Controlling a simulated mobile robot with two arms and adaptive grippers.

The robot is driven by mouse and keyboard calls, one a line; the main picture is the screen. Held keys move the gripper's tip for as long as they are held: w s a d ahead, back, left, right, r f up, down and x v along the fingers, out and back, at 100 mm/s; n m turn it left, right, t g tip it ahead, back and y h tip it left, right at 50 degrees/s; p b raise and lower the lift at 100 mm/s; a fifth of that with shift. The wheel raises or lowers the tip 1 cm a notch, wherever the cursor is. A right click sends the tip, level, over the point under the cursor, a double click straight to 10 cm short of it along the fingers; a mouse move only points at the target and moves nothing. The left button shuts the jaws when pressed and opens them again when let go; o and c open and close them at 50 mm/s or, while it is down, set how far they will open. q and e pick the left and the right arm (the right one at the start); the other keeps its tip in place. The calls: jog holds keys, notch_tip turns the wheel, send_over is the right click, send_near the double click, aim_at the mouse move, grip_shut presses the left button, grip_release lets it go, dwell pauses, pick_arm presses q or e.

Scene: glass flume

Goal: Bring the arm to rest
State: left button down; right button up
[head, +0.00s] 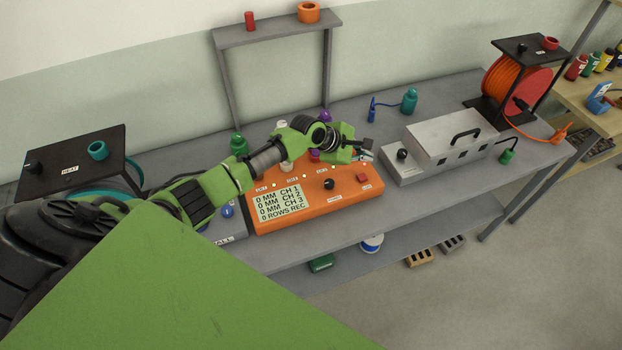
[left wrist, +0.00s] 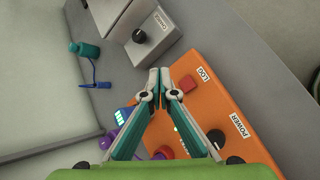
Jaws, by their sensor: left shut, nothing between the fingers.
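My left arm reaches in from the left in the head view, over the grey bench (head: 400,195). My left gripper (head: 368,156) is above the right back part of the orange logger box (head: 345,197). In the left wrist view its two fingertips (left wrist: 160,74) meet, and nothing is between them. The box's red LOG button (head: 362,178) also shows in the left wrist view (left wrist: 187,83), just right of the fingertips and apart from them. The box's screen reads 0 MM for CH 1, CH 2 and CH 3, and 0 ROWS REC. My right gripper is not in view.
A grey metal case (head: 447,140) with a black handle stands right of the orange box. Behind are a green bottle (head: 409,101) and a grey frame (head: 276,25). An orange cable reel (head: 515,85) stands at the right end. A black HEAT panel (head: 70,160) is at left.

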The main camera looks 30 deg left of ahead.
pick_arm(q)
jog(key=shift+s, duration=0.1)
jog(key=s+d+f+m+g, duration=0.1)
jog(key=s+d+f+m, duration=0.1)
jog(key=s+d+m, duration=0.6)
jog(key=s+d+f+m+g, duration=0.1)
jog(key=s+f+m+g, duration=0.2)
jog(key=s, duration=0.9)
jog(key=s+a+r+m+y, duration=0.25)
jog(key=s+a+m, duration=0.3)
jog(key=s, duration=0.45)
jog(key=s+a+r+m+y, duration=0.2)
jog(key=s+a+r+m, duration=0.3)
jog(key=s, duration=0.6)
notch_tip(320, 180, down, 34)
jog(key=d+m+g+b, duration=0.1)
jog(key=b, duration=0.7)
jog(key=s+a+f+g+b, duration=0.1)
jog(key=s+f+b, duration=0.2)
jog(key=s+f, duration=0.6)
jog(key=s+a+f+b, duration=0.1)
jog(key=s+f+b, duration=0.2)
jog(key=s+f, duration=0.6)
notch_tip(320, 180, down, 7)
jog(key=shift+s+a+r+g, duration=0.15)
jog(key=shift+s+a+g, duration=0.05)
jog(key=shift+a+g, duration=0.2)
